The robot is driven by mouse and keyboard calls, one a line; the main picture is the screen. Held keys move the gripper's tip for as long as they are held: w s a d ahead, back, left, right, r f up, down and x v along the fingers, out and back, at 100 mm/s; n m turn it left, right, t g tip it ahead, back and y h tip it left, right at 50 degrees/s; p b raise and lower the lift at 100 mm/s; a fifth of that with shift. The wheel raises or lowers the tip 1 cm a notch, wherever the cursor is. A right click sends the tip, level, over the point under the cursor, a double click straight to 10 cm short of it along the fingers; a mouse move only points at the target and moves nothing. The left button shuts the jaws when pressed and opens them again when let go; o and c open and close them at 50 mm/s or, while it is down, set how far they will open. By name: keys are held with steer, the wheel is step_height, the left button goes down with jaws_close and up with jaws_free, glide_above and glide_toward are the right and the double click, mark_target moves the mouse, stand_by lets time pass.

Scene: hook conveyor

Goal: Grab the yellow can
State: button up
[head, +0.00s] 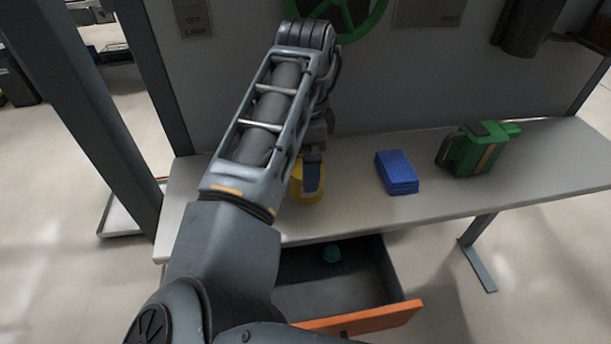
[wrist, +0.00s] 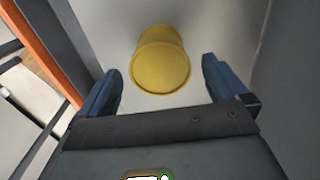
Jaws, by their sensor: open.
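The yellow can (head: 298,187) stands on the grey table, partly hidden behind my gripper (head: 312,178) in the head view. In the wrist view the yellow can (wrist: 160,62) shows its round top and side, in line with the gap between my two blue fingers. My gripper (wrist: 160,92) is open and empty, with one finger on each side of the gap. The can looks just beyond the fingertips. I cannot tell whether either finger touches it.
A blue box (head: 397,172) and a green canister (head: 475,150) stand on the table (head: 545,170) to the right. A grey panel stands behind the table.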

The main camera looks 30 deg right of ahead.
mark_target(297, 192)
step_height(297, 192, down, 4)
steer(key=shift+d+f, duration=0.1)
steer(key=shift+f, duration=0.05)
steer(key=c, duration=1.2)
steer(key=shift+c, duration=0.4)
